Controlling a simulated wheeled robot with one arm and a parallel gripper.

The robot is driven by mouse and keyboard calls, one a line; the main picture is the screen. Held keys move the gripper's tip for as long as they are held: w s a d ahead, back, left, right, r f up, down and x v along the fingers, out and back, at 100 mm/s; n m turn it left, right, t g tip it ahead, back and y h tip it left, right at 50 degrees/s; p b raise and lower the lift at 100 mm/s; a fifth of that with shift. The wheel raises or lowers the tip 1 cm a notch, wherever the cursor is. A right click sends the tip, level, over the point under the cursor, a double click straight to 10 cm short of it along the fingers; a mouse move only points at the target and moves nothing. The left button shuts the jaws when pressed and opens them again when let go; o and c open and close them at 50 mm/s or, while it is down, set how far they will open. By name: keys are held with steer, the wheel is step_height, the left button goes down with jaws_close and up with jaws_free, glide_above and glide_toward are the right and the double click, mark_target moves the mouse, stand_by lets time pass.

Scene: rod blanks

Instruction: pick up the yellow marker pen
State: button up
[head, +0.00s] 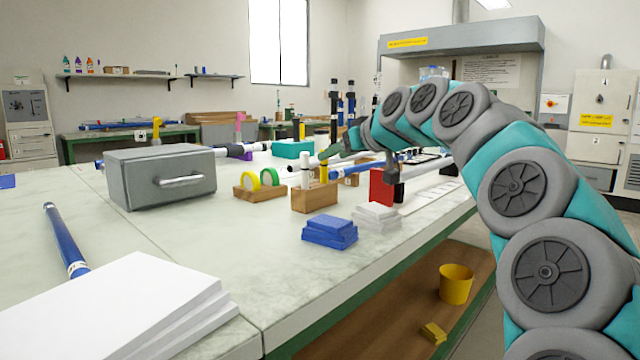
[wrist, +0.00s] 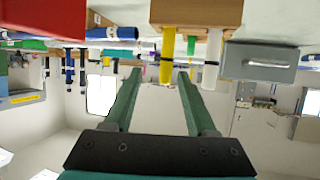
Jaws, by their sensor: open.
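The yellow marker pen (head: 324,172) stands upright in a wooden block (head: 314,199) on the bench, beside a white pen (head: 305,170). My gripper (head: 330,153) is open and empty, at the height of the pen's top in the head view. In the wrist view, which is upside down, the yellow pen (wrist: 167,52) hangs from the block (wrist: 190,12) and shows between my two green fingertips (wrist: 159,72), nearer the right one. I cannot tell whether the tips reach level with it. The white pen (wrist: 212,58) is right of the fingers there.
A grey box (head: 150,180) with a handle stands left, and tape rolls (head: 252,181) nearer. A red block (head: 381,188), blue pads (head: 329,230) and white pads (head: 377,215) lie right of and before the block.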

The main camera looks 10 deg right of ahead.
steer(key=shift+x, duration=1.2)
steer(key=w+a, duration=0.1)
steer(key=w+a+f, duration=0.1)
steer(key=w, duration=0.1)
steer(key=shift+w+a+f, duration=0.25)
steer(key=shift+w, duration=0.35)
jaws_close()
